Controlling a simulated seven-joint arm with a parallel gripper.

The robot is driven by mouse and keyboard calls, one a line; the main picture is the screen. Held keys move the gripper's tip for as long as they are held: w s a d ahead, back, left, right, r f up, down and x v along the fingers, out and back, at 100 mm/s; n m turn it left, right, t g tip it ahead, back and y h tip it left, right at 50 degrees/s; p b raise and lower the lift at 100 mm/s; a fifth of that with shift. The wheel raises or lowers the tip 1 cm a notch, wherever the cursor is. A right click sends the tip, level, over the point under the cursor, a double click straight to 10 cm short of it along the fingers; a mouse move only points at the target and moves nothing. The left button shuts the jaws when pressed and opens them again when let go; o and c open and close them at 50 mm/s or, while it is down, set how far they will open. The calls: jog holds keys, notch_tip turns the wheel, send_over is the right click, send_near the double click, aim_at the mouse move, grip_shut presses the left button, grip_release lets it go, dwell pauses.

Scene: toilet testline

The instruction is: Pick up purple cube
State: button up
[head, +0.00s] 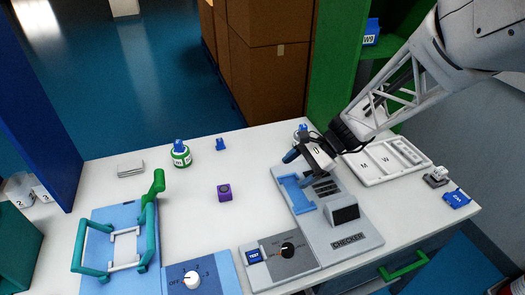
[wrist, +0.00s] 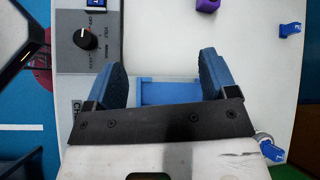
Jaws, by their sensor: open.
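The purple cube (head: 225,193) sits on the white table near its middle, with a dark round mark on its top. It also shows at the top edge of the wrist view (wrist: 207,5), partly cut off. My gripper (head: 304,152) is above the grey checker device, to the right of the cube and well apart from it. In the wrist view my gripper (wrist: 165,72) has its two blue fingers spread wide with nothing held between them. The blue tray of the checker lies below the fingers.
The checker (head: 345,235) stands right of the cube. Dial boxes (head: 192,280) line the front edge. A teal-handled blue fixture (head: 95,235) is at left. A green-white container (head: 181,157) and a small blue item (head: 220,144) stand behind. The table around the cube is clear.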

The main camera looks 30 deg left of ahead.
aim_at(226, 189)
jog(key=a+f+m+g+y, duration=0.1)
jog(key=a+f, duration=0.3)
jog(key=a, duration=0.2)
jog(key=a+f+m+y, duration=0.1)
jog(key=a+f, duration=0.4)
jog(key=a, duration=0.1)
jog(key=a+f+m+g, duration=0.1)
jog(key=a+f+m, duration=0.1)
jog(key=a+f, duration=0.2)
jog(key=shift+w+a+f+g+y, duration=0.15)
jog(key=shift+a+f+y, duration=0.05)
jog(key=shift+a, duration=0.4)
jog(key=shift+w+a+f+g+y, duration=0.15)
jog(key=shift+a+f+y, duration=0.05)
jog(key=shift+a, duration=0.35)
jog(key=shift+s, duration=0.1)
jog(key=shift+x, duration=1.25)
jog(key=shift+x, duration=2.6)
jog(key=shift+c, duration=0.2)
jog(key=c, duration=1)
jog(key=shift+r, duration=0.1)
